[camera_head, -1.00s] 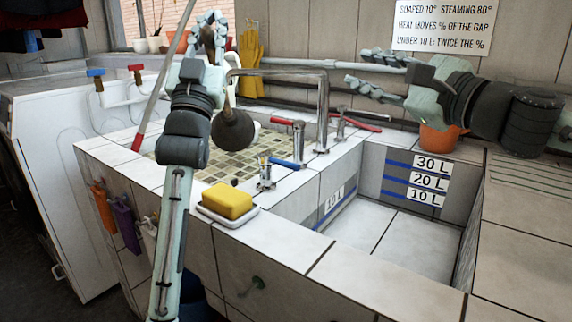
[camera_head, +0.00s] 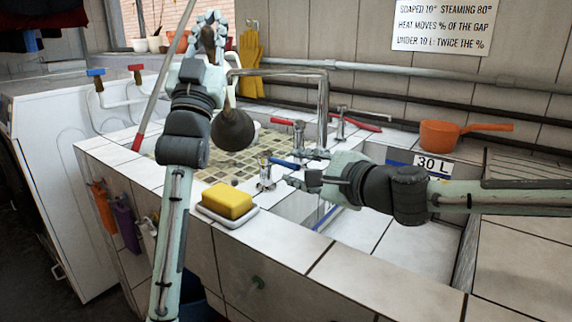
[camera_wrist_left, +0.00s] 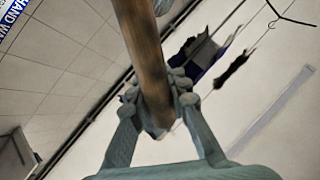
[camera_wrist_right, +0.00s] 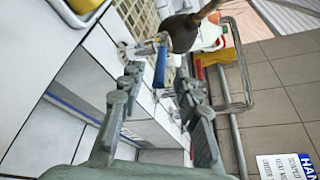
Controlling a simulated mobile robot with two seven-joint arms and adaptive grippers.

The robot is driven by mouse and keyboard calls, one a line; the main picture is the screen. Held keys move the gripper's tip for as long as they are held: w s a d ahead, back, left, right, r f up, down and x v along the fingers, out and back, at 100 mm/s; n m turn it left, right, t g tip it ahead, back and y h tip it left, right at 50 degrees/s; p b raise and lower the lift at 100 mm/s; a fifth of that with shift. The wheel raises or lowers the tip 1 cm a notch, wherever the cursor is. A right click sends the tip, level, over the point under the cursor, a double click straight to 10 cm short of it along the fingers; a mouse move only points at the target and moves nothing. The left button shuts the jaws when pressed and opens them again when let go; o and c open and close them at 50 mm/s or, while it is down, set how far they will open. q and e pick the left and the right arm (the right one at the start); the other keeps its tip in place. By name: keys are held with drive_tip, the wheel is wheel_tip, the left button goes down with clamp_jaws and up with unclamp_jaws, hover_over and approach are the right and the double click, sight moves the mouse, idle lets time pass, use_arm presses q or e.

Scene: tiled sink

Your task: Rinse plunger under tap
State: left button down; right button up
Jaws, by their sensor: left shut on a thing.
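My left gripper (camera_head: 208,45) is shut on the wooden handle of the plunger, which also shows in the left wrist view (camera_wrist_left: 148,65). The plunger's dark rubber cup (camera_head: 232,130) hangs down over the mosaic-floored basin (camera_head: 235,165), below the left end of the metal tap spout (camera_head: 290,72). No running water is visible. My right gripper (camera_head: 304,168) is open beside the blue tap lever (camera_head: 284,163). In the right wrist view the blue lever (camera_wrist_right: 160,68) lies between the open fingertips, at their far end; I cannot tell whether they touch it. A red lever (camera_head: 282,122) is behind.
A yellow sponge (camera_head: 227,200) sits on a white dish on the front ledge. A second basin with level marks (camera_head: 433,165) lies under my right arm. An orange pan (camera_head: 440,135) stands at the back right. Yellow gloves (camera_head: 250,65) hang on the wall.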

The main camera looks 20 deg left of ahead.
sight(291, 165)
drive_tip(key=shift+x, duration=2.3)
drive_tip(key=shift+c, duration=0.2)
clamp_jaws()
